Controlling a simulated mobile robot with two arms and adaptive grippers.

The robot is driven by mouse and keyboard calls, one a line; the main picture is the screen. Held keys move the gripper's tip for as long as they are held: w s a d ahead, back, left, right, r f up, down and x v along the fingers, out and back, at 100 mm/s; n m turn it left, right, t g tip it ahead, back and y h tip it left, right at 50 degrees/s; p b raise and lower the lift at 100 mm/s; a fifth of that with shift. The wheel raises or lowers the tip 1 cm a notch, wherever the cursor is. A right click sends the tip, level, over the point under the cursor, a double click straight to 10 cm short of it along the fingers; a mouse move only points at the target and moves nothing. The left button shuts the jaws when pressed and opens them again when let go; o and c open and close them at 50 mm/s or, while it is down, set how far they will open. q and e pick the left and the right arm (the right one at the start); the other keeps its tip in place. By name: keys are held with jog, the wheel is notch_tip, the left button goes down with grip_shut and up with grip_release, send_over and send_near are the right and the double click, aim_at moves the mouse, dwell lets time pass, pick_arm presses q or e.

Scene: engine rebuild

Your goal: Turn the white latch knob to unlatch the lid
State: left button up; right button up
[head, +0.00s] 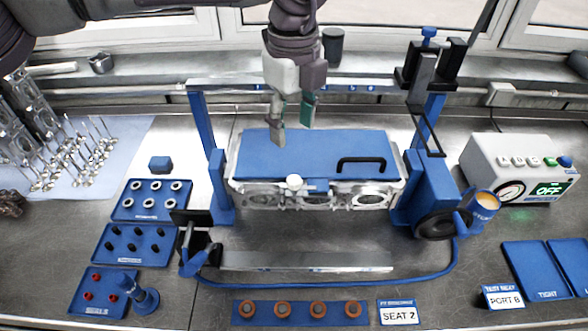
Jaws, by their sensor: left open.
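The white latch knob (294,182) sits at the front edge of the blue lid (305,153), left of the lid's middle. The lid lies flat on top of the metal engine block (340,197) and has a black handle (362,162) on its right part. My left gripper (293,128) comes down from the top, open and empty, with its fingers pointing down. It appears above the back left part of the lid, behind the knob and apart from it. My right gripper is not in view.
A blue frame (216,180) with a crank wheel (442,224) surrounds the block. Blue trays (168,205) of small parts stand left. A white tester box (518,170) stands right. A strip with several orange rings (262,312) and a SEAT 2 card (398,312) lie in front.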

aim_at(294, 179)
pick_arm(q)
notch_tip(294, 179, down, 11)
jog(key=p, duration=0.4)
jog(key=shift+f, duration=0.8)
